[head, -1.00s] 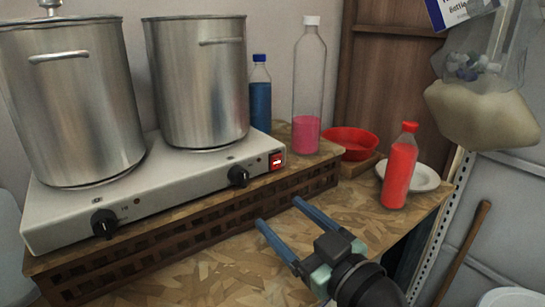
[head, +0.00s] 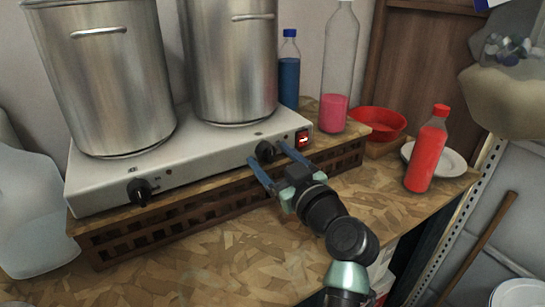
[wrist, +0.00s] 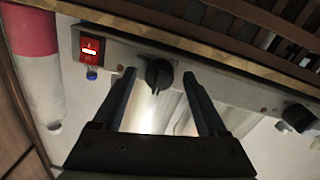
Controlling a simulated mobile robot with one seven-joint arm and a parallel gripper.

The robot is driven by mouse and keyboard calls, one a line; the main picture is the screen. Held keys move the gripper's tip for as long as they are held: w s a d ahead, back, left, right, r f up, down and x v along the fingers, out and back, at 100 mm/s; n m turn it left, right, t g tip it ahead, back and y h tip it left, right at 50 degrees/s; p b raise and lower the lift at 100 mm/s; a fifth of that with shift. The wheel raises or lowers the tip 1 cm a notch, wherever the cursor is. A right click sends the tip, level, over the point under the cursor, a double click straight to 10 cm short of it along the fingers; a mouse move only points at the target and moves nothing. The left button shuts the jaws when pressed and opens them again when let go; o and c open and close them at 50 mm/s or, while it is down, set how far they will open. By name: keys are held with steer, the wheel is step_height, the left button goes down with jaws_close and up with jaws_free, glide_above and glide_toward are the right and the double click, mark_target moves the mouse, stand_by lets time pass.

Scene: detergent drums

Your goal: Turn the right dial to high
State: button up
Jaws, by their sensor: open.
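The right dial (head: 265,152) is a black knob on the front panel of the white double hot plate (head: 95,196). My gripper (head: 266,163) is open, with its two blue fingers reaching toward the panel on either side of the right dial. In the wrist view the right dial (wrist: 158,74) shows between the two open fingertips (wrist: 159,78), with a gap on both sides. I cannot tell whether the fingertips are level with the knob in depth. The left dial (head: 140,191) is apart from my gripper; it also shows in the wrist view (wrist: 298,117).
A lit red switch (head: 302,140) sits just right of the right dial. Two steel pots (head: 108,85) stand on the hot plate. A red bottle (head: 427,150), a red bowl (head: 375,124) and a clear bottle with pink liquid (head: 334,113) stand to the right. The table front is clear.

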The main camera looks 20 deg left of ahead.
jaws_close()
stand_by(0.3)
steer(key=m+p, duration=0.1)
steer(key=m, duration=0.5)
steer(key=shift+r+m+p, duration=0.15)
steer(key=shift+m+p, duration=0.15)
steer(key=m+p, duration=0.2)
steer(key=m, duration=0.2)
steer(key=shift+g, duration=0.3)
steer(key=shift+m+p, duration=0.55)
steer(key=shift+m, duration=0.95)
